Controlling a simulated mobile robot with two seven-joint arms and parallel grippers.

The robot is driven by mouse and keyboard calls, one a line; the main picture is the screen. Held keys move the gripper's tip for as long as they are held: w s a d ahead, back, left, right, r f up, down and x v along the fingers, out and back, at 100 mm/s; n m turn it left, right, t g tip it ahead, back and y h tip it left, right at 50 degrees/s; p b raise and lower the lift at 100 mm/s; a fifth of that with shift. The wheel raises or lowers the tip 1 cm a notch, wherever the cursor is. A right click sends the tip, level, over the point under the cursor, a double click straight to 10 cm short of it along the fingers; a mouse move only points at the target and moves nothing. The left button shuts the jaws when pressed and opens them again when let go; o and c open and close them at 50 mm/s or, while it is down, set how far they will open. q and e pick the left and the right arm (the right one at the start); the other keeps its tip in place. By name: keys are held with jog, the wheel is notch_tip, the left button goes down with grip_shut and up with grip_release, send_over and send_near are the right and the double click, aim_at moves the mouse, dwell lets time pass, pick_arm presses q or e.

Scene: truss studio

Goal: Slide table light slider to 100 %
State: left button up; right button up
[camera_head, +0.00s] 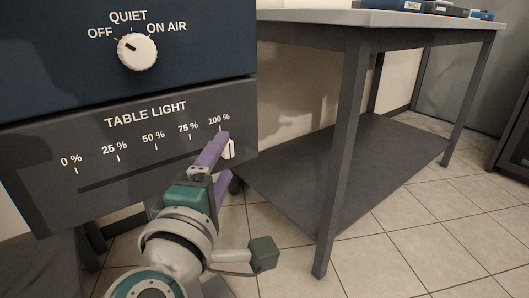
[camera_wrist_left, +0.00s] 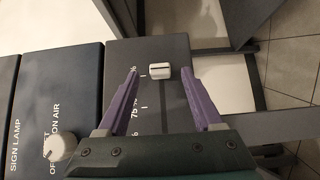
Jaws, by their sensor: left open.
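The table light slider is a small white knob (camera_head: 231,149) on the dark grey panel (camera_head: 60,205), at the right end of its slot, close to the 100 % mark. In the left wrist view the knob (camera_wrist_left: 159,72) sits at the end of the slot, beside the 100 % tick. My left gripper (camera_head: 227,156) is open, its purple fingers reaching to the panel on either side of the knob. In the left wrist view the gripper (camera_wrist_left: 162,76) shows a gap between each finger and the knob. Part of the knob is hidden behind a finger in the head view. My right gripper is not in view.
A blue panel with a white QUIET / ON AIR dial (camera_head: 137,52) lies above the slider panel. A grey metal table (camera_head: 330,18) with a low shelf (camera_head: 340,165) stands to the right. Tiled floor (camera_head: 400,235) is open in front of it.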

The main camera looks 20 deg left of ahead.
pick_arm(q)
jog(key=s+p, duration=0.1)
jog(key=s, duration=0.6)
jog(key=shift+s+d, duration=0.2)
jog(key=shift+d, duration=0.25)
